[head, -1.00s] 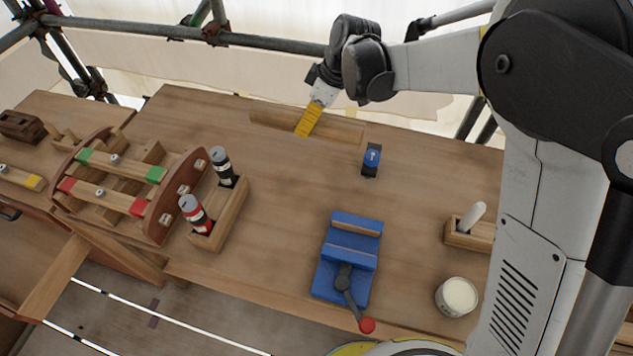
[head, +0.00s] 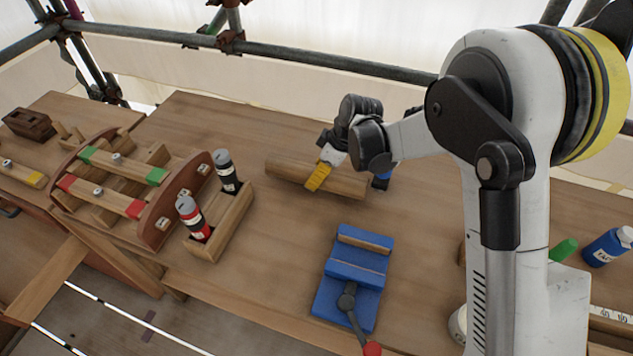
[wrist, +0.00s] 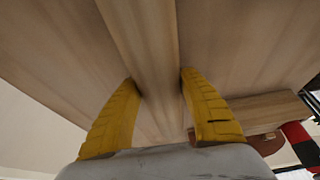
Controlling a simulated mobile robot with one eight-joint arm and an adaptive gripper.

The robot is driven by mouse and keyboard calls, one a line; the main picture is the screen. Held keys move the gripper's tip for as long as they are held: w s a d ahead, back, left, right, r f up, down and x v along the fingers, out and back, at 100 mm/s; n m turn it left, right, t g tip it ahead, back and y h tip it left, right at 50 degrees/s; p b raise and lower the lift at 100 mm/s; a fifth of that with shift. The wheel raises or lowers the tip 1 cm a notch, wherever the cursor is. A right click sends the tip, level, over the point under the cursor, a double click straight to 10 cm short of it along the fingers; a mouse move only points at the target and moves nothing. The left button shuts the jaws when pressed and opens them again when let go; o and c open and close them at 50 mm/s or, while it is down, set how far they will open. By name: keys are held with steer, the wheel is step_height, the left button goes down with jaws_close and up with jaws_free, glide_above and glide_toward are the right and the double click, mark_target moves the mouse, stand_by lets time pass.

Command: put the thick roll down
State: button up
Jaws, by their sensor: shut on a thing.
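The thick roll (head: 338,184) is a long, pale wooden piece, lying lengthwise across the picture over the bench (head: 270,240) in the head view. My gripper (head: 317,179) has yellow fingers and is shut on the roll near its middle, from above. In the wrist view the roll (wrist: 150,60) runs between the two yellow fingers, one on each side. I cannot tell whether its underside touches the bench top. A part of the roll is hidden behind my fingers.
A blue vise (head: 348,277) stands in front of the roll. A wooden holder (head: 225,225) with a black can (head: 226,171) and a red can (head: 193,217) stands to the left. A small blue item (head: 381,181) is partly hidden by my arm. Bare bench lies between holder and vise.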

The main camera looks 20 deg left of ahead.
steer(key=shift+f, duration=1.25)
steer(key=shift+b, duration=0.3)
steer(key=shift+f, duration=0.2)
steer(key=o, duration=1.4)
steer(key=shift+c, duration=0.2)
steer(key=shift+r, duration=0.1)
